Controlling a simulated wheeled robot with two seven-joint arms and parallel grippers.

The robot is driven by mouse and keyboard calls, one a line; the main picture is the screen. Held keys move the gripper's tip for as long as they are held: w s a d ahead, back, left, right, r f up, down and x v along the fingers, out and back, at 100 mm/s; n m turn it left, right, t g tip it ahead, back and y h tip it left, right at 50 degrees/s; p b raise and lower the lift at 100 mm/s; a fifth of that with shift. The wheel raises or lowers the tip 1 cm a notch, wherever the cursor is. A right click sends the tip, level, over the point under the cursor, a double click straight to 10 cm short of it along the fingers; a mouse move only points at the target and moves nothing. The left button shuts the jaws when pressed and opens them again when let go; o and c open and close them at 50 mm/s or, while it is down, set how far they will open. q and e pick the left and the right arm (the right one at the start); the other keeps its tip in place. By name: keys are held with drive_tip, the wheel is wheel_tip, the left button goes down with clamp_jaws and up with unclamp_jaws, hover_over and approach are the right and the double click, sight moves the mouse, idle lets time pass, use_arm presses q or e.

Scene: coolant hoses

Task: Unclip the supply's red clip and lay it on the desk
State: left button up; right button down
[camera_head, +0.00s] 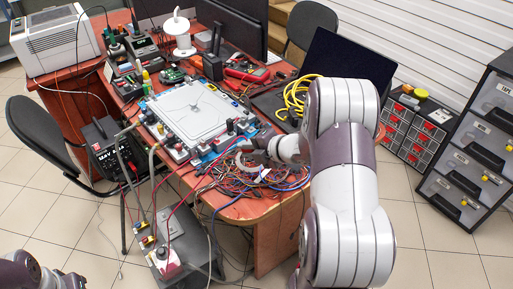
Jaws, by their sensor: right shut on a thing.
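My right gripper (246,161) is low over the right part of the desk, at the tangle of wires. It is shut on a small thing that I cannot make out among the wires. A black supply box (105,147) with pale lettering stands beside the desk's left edge, with red and dark leads at its front. I cannot clearly make out a red clip. The red-brown desk (235,210) has some bare surface at its front edge. My left arm shows only at the bottom left corner; its gripper is out of view.
A pale flat panel (190,110) lies mid-desk with small devices around it. Tangled wires (250,180) cover the front right. A grey box (185,245) with leads stands in front of the desk. Yellow hose (295,97), dark screens and a white machine (55,40) stand farther back.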

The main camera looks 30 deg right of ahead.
sight(249, 174)
drive_tip(key=shift+s+a+f+y, duration=0.1)
drive_tip(key=shift+s+f+y, duration=0.15)
drive_tip(key=shift+s+y, duration=0.1)
drive_tip(key=shift+f+n, duration=0.25)
drive_tip(key=shift+n, duration=0.05)
drive_tip(key=f+b, duration=0.6)
drive_tip(key=shift+w+f, duration=0.1)
drive_tip(key=shift+w, duration=0.1)
drive_tip(key=c, duration=1)
unclamp_jaws()
drive_tip(key=shift+a, duration=0.1)
drive_tip(key=shift+s, duration=0.1)
drive_tip(key=shift+f, duration=0.1)
drive_tip(key=shift+s, duration=0.1)
